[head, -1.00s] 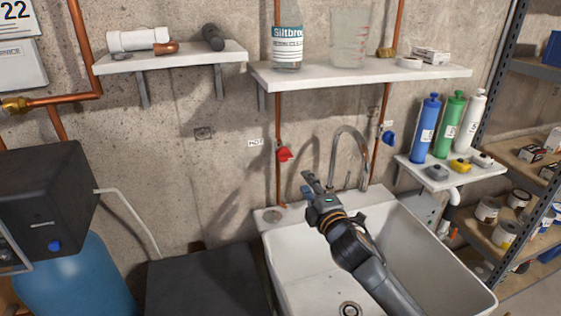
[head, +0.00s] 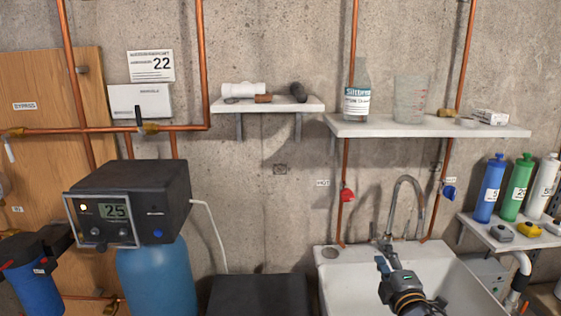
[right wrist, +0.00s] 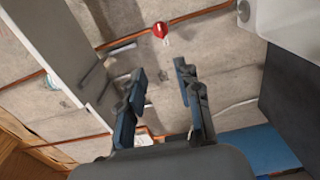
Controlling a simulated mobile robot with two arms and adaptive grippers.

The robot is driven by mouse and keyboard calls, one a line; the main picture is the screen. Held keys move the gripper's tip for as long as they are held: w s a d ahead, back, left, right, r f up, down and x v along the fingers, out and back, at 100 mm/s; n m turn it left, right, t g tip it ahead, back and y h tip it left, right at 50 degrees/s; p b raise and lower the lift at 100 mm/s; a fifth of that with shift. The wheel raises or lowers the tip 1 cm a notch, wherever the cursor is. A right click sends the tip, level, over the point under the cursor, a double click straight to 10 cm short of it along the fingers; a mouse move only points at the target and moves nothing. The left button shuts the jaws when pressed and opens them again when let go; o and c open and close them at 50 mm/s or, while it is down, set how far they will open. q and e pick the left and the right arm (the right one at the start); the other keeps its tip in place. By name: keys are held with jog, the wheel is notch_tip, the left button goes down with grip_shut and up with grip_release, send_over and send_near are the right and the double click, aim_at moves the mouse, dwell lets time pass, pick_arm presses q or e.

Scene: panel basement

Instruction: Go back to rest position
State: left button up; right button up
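My right gripper (head: 383,256) is in front of the white sink (head: 465,283), low in the head view, below the faucet (head: 407,188). In the right wrist view my right gripper (right wrist: 160,78) has its two dark blue-grey fingers spread apart with nothing between them. It is empty and appears clear of the wall. My left gripper is in neither view.
The wall shelf (head: 440,129) holds a bottle (head: 357,100) and a beaker (head: 409,98). A small shelf (head: 267,105) holds pipe pieces. A softener unit (head: 130,203) stands left, beside a dark box (head: 258,296). A red valve (head: 347,195) is on the wall.

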jog(key=s+a+f+m+g+h, duration=0.15)
jog(key=s+f+m+g, duration=0.65)
jog(key=s+f, duration=0.9)
jog(key=s+a+f+m+g+y, duration=0.1)
jog(key=s+f+m+g, duration=0.25)
jog(key=s, duration=0.75)
jog(key=s+a+f+m+g, duration=0.25)
jog(key=s+m, duration=0.25)
jog(key=s, duration=0.6)
notch_tip(320, 180, down, 28)
jog(key=s+g, duration=0.2)
pick_arm(q)
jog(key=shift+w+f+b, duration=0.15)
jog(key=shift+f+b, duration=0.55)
jog(key=shift+b, duration=0.05)
pick_arm(e)
jog(key=s+d+f+g, duration=0.1)
jog(key=s+d+f, duration=0.3)
jog(key=s+f, duration=1.1)
jog(key=shift+s+f+n, duration=0.3)
jog(key=shift+s+n, duration=0.05)
jog(key=shift+s, duration=0.35)
